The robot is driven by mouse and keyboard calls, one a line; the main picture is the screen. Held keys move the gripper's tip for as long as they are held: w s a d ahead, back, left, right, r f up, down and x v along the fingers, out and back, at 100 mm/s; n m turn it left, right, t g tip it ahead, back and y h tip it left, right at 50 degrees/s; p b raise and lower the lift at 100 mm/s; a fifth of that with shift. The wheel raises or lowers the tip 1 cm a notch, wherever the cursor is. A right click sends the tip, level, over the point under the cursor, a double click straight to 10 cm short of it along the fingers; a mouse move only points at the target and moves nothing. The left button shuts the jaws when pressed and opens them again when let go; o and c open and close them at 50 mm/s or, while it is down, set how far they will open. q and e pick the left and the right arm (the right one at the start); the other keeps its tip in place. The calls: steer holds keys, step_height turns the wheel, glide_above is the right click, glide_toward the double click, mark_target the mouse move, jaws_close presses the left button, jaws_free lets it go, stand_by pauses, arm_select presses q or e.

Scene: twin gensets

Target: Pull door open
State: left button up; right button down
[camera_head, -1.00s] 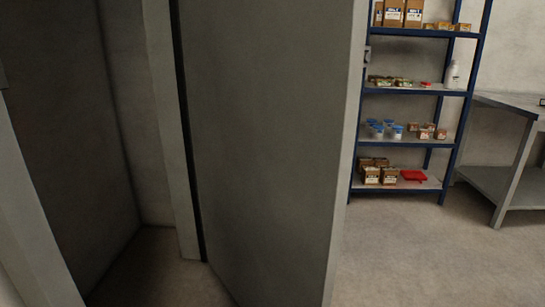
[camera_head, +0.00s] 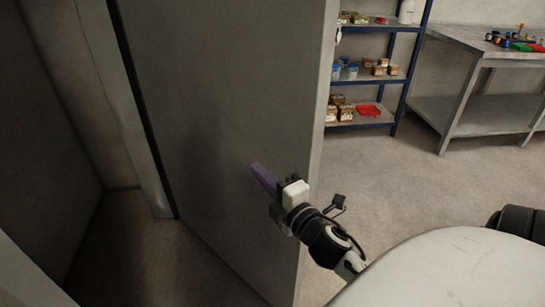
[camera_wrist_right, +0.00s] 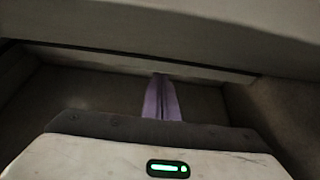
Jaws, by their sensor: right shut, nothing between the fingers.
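The grey door (camera_head: 225,90) stands ajar in the head view, with its free edge toward the right and the doorway opening to its left. My right gripper (camera_head: 258,172) is in front of the door's face, near its free edge. Its purple fingers are shut with nothing between them. They also show closed together in the right wrist view (camera_wrist_right: 162,98), pointing toward a dark surface. I cannot tell whether the fingertips touch the door. No handle shows on the visible face. My left gripper is not in view.
A blue-framed shelf (camera_head: 372,82) with boxes, jars and a red tray stands behind the door to the right. A grey workbench (camera_head: 480,50) with colourful items is at the far right. Open floor (camera_head: 420,190) lies between them and the door.

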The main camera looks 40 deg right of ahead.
mark_target(268, 161)
steer(key=d, duration=0.1)
steer(key=w+d, duration=0.2)
steer(key=shift+w+d+p, duration=0.25)
steer(key=shift+d+p, duration=0.05)
steer(key=shift+d, duration=0.45)
